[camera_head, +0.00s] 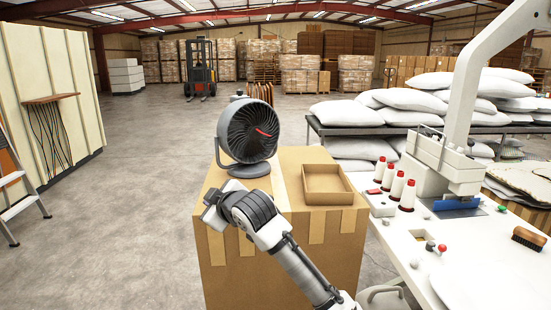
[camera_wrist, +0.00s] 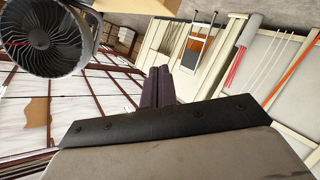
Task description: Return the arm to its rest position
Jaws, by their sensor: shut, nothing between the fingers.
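My arm (camera_head: 295,265) reaches from the lower right across the front of a large cardboard box, bent at a dark joint near the box's left side. My gripper (camera_wrist: 160,75) shows in the wrist view as two dark fingers pressed together with nothing between them. In the head view its fingers cannot be made out. The wrist view is strongly tilted and looks out over the hall, with the fingertips apart from any object.
A black fan (camera_head: 250,135) stands on the cardboard box (camera_head: 335,240), close behind my arm; it also shows in the wrist view (camera_wrist: 42,35). An open cardboard tray (camera_head: 327,198) lies beside it. A sewing table (camera_head: 480,270) with thread cones (camera_head: 397,186) stands right.

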